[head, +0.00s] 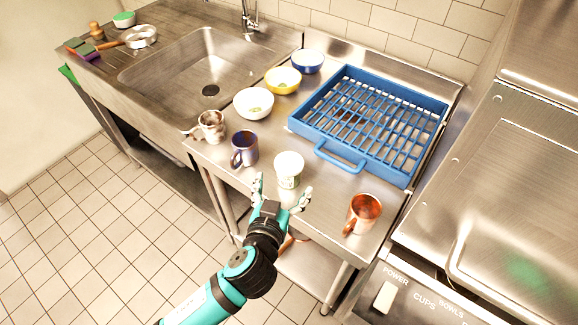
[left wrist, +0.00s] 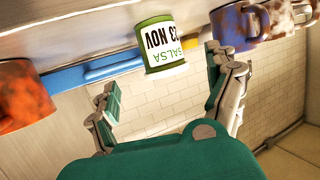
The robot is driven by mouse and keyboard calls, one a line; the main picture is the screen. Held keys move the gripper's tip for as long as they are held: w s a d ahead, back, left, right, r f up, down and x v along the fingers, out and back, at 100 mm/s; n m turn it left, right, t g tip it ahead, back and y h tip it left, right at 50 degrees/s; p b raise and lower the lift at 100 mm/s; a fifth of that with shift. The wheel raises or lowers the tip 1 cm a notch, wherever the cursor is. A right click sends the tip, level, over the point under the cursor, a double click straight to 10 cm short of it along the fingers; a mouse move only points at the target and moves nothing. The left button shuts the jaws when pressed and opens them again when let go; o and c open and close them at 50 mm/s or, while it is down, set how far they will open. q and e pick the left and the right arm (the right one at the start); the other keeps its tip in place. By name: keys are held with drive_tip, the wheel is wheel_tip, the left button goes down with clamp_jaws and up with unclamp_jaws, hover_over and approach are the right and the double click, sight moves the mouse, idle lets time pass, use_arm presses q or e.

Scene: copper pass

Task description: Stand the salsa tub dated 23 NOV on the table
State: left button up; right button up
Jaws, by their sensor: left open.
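The salsa tub (head: 289,170) is white and stands upright on the steel table (head: 330,198), near its front edge. In the left wrist view the tub (left wrist: 160,45) appears upside down, with green bands and a label reading SALSA and 23 NOV. My left gripper (head: 281,194) is open and empty in front of the tub at the table's edge, its fingers spread to either side. The fingers also show in the left wrist view, with the tub beyond and between them, apart from both. My right gripper is not in view.
A purple mug (head: 244,149) stands left of the tub and a copper-coloured mug (head: 362,213) right of it. A blue rack (head: 342,162) lies behind. Another mug (head: 211,126), bowls (head: 254,102) and a sink (head: 190,75) are further left. Bare table lies between tub and copper-coloured mug.

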sight(286, 178)
use_arm(q)
drive_tip(key=x, duration=0.3)
drive_tip(key=p+x, duration=0.2)
drive_tip(key=x, duration=0.2)
drive_tip(key=shift+w+a+f, duration=0.1)
drive_tip(key=shift+w+f, duration=0.15)
drive_tip(key=shift+w, duration=0.15)
drive_tip(key=shift+w+f, duration=0.15)
drive_tip(key=shift+w, duration=0.05)
drive_tip(key=shift+s, duration=0.1)
drive_tip(key=shift+c, duration=0.8)
drive_tip(key=c, duration=1.3)
drive_tip(key=shift+c, duration=1)
